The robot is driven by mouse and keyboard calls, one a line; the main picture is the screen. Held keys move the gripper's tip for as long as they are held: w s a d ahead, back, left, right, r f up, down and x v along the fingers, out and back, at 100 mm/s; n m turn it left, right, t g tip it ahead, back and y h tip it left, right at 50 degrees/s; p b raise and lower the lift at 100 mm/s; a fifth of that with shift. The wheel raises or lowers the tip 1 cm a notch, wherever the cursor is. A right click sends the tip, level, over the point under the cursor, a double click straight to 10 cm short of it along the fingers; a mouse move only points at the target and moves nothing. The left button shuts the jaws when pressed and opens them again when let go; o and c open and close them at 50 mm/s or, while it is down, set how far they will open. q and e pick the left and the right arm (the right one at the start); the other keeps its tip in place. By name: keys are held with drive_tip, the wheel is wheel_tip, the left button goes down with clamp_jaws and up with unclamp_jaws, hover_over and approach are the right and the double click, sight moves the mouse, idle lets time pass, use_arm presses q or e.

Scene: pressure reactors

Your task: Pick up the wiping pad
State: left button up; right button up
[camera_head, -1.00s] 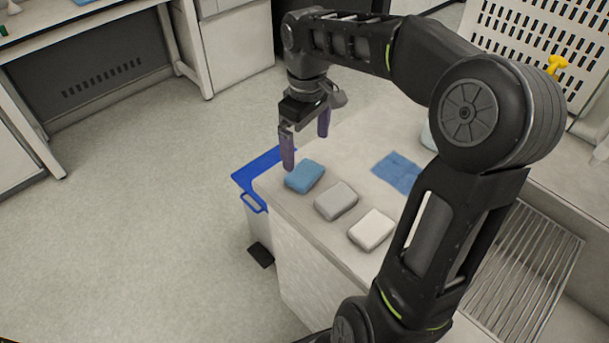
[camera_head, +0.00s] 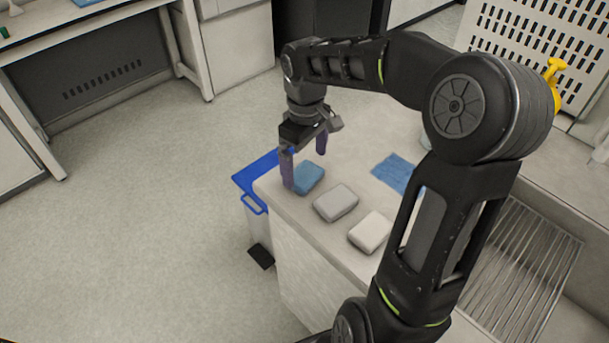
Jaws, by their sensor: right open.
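A blue pad (camera_head: 309,178) lies on the pale counter (camera_head: 343,165) near its far left corner. A grey pad (camera_head: 336,202) and a white pad (camera_head: 370,232) lie in a row with it toward the front right. I cannot tell from the picture which of the three is the wiping pad. My right gripper (camera_head: 304,164) is open, pointing down over the blue pad. One purple finger is at the pad's left side, the other behind it. The left finger hides part of the pad's left edge. My left gripper is out of view.
A flat blue cloth (camera_head: 394,172) lies on the counter to the right of the pads. A bin with a blue rim (camera_head: 252,177) stands against the counter's left side. A metal drain rack (camera_head: 528,265) is at the right. The floor at left is clear.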

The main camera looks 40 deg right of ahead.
sight(304, 173)
drive_tip(key=shift+f, duration=1.6)
drive_tip(key=c, duration=1.3)
